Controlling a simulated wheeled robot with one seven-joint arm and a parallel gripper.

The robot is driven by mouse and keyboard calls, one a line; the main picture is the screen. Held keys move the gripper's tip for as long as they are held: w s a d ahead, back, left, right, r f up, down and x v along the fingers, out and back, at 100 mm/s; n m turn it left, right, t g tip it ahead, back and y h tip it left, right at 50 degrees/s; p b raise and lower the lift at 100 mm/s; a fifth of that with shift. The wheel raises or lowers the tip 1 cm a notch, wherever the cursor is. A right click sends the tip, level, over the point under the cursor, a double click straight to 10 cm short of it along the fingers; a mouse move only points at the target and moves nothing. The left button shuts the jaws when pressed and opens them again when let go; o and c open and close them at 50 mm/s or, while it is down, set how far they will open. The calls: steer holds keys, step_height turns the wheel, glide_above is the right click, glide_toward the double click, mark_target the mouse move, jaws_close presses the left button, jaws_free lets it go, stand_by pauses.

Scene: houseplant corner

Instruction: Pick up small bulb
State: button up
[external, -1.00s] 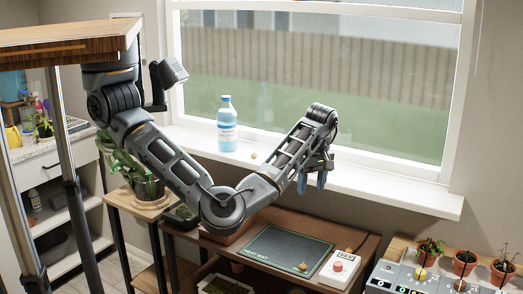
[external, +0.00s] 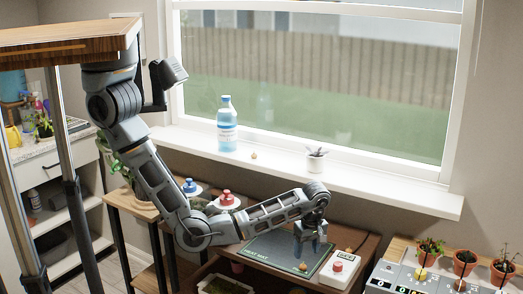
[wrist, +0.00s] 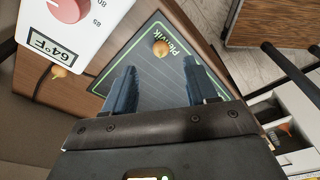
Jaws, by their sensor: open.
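A small tan bulb (external: 303,267) lies on the dark green-edged mat (external: 262,252), near its front right corner. In the wrist view this bulb (wrist: 161,48) shows just beyond my fingertips, roughly centred between them. My gripper (external: 308,252) points down over the right part of the mat, open and empty. Its two blue-grey fingers also show in the wrist view (wrist: 160,70), spread apart and not touching the bulb. Another bulb (wrist: 58,71) lies on the wooden table beside the white dial box. A third bulb (external: 253,155) sits on the windowsill.
The white box with a red dial (external: 340,268) stands right of the mat. A blue bottle (external: 227,125) and a small white pot (external: 316,160) stand on the sill. Red-topped (external: 227,198) and blue-topped items are near my arm. Potted seedlings (external: 465,262) stand at the right.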

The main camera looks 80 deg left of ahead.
mark_target(303, 267)
steer(key=f, duration=0.4)
steer(key=a+f, duration=0.1)
steer(key=f, duration=0.1)
steer(key=shift+s+f+p, duration=0.15)
steer(key=shift+f+p, duration=0.05)
steer(key=shift+p, duration=0.15)
steer(key=shift+c, duration=0.3)
jaws_close()
